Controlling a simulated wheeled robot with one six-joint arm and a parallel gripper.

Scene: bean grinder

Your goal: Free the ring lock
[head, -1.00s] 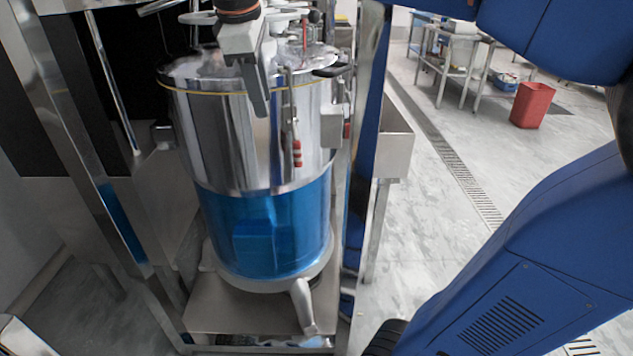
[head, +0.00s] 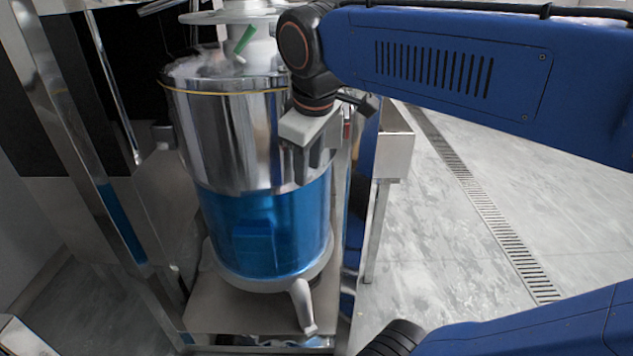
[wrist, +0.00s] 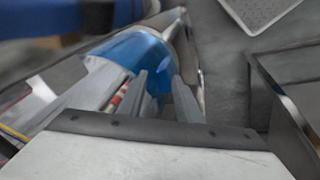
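The grinder's steel drum (head: 225,135) has a blue lower section (head: 255,235) and stands upright on a metal stand. My gripper (head: 308,175) points down at the drum's right front, in front of the latch with red parts. It hides most of that latch in the head view. In the wrist view, my gripper's two fingers (wrist: 160,82) are apart with nothing seen between them. A red-and-white striped piece (wrist: 117,100) shows just left of the left finger. The blue section (wrist: 135,50) lies beyond the fingertips. I cannot tell which part is the ring lock.
A green lever (head: 244,40) stands on the drum's top, and a grey lever (head: 303,305) sticks out at its base. A metal post (head: 368,230) and bracket (head: 394,155) stand close on the right. The floor beyond is clear.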

